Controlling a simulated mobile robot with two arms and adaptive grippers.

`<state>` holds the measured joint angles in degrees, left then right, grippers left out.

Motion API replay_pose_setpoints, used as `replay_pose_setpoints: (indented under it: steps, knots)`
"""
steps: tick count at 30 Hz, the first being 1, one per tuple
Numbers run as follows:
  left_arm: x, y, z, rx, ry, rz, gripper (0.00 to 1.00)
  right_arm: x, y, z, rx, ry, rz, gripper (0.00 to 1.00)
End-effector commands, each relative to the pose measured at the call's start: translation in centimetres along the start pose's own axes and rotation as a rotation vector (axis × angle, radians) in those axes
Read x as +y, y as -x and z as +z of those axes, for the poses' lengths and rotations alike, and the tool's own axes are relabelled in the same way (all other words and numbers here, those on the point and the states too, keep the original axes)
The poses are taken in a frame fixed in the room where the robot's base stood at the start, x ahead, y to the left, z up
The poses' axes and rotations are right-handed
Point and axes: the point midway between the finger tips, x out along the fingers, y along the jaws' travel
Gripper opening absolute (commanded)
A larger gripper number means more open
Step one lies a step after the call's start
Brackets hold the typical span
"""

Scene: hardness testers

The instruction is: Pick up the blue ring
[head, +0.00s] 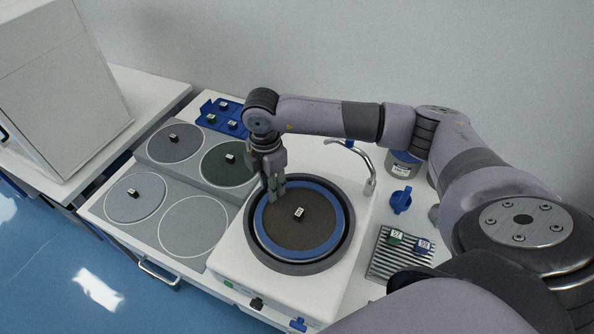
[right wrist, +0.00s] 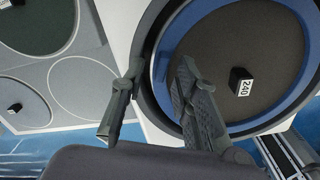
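The blue ring (head: 331,243) lies around the dark grinding disc (head: 285,232) in the round basin of the white machine. In the right wrist view the blue ring (right wrist: 166,62) curves around the disc. My right gripper (head: 276,193) points down at the ring's far-left edge. In the right wrist view its two fingers (right wrist: 158,64) are apart with nothing held. The ring's left edge shows between them; contact cannot be told. A small block marked 240 (right wrist: 241,82) sits on the disc. My left gripper is not in view.
A curved metal faucet (head: 367,165) stands behind the basin. Grey and green discs (head: 228,166) with small blocks lie to the left. A striped tray (head: 390,266) with two blocks and a blue knob-like part (head: 401,200) are to the right. A blue tray (head: 211,117) is at the back.

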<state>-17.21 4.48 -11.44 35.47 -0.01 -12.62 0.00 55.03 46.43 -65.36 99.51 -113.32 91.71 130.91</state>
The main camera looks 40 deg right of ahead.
Motion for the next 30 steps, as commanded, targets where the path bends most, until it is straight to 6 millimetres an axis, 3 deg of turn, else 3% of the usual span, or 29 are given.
replay_pose_setpoints:
  steps: [12,30]
  knots:
    - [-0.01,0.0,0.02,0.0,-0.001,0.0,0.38,0.01,0.06,-0.01,0.0,0.0,0.0,0.0]
    - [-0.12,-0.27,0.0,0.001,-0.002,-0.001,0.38,0.07,0.81,-0.02,0.001,0.0,0.002,0.0]
